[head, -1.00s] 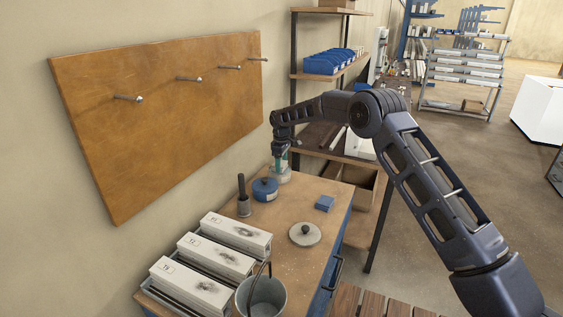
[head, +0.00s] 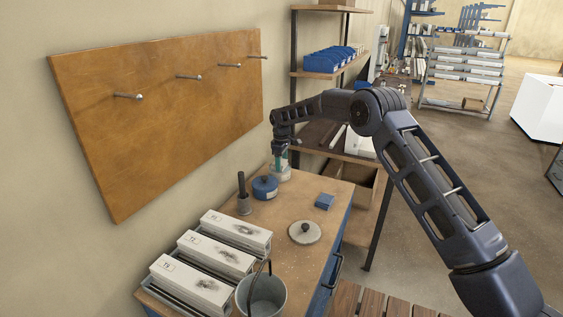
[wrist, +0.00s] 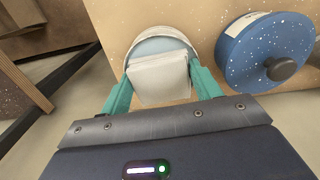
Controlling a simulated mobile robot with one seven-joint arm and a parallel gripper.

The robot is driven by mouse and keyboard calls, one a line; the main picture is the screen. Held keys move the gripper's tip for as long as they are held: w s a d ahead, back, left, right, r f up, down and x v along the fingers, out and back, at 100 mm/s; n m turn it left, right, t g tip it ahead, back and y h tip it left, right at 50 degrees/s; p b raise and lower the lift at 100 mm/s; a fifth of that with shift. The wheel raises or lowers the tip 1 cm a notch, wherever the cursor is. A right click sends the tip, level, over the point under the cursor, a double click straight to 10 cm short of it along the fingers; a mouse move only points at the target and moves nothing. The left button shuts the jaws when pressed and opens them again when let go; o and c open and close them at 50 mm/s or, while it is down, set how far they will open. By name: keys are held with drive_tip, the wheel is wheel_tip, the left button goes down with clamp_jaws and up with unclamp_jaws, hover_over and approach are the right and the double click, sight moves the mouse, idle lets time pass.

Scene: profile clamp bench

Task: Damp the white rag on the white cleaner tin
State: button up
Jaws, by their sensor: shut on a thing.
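The white rag (wrist: 160,82) is a folded white pad between the two green fingers of my gripper (wrist: 160,73) in the wrist view. My gripper is shut on it. The white cleaner tin (wrist: 155,43) shows as a round pale top right behind the rag. In the head view the tin (head: 283,176) stands at the far end of the bench, with my gripper (head: 281,160) directly above it. The rag covers part of the tin's top; I cannot tell whether the two are touching. The rag is hard to make out in the head view.
A blue round tin with a dark knob (wrist: 265,52) stands close beside the white tin. A dark-handled brush (head: 242,195), a blue block (head: 325,202), a round lid (head: 304,232), a bucket (head: 262,295) and white boxes (head: 215,262) occupy the bench. A shelf (head: 330,70) stands behind.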

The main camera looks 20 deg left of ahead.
sight(282, 162)
drive_tip(key=shift+s+d+f, duration=0.1)
drive_tip(key=shift+f, duration=0.6)
idle(1.6)
drive_tip(key=shift+r, duration=3.75)
drive_tip(key=w+d+f+m, duration=0.3)
drive_tip(key=w+d+f, duration=0.2)
drive_tip(key=d, duration=0.7)
drive_tip(key=w+d+f+m, duration=0.35)
drive_tip(key=w+d, duration=0.25)
drive_tip(key=d, duration=0.6)
drive_tip(key=w+d+f+m, duration=0.2)
drive_tip(key=w+d+f, duration=0.3)
drive_tip(key=d, duration=0.7)
drive_tip(key=s+d+f+m, duration=0.3)
drive_tip(key=d, duration=0.9)
drive_tip(key=s+d+f+m, duration=0.3)
drive_tip(key=s+d+m, duration=0.1)
drive_tip(key=d, duration=0.9)
drive_tip(key=s+d+f+m, duration=0.3)
drive_tip(key=d+f, duration=0.1)
drive_tip(key=d, duration=0.9)
drive_tip(key=shift+s+d, duration=0.2)
drive_tip(key=shift+s, duration=0.15)
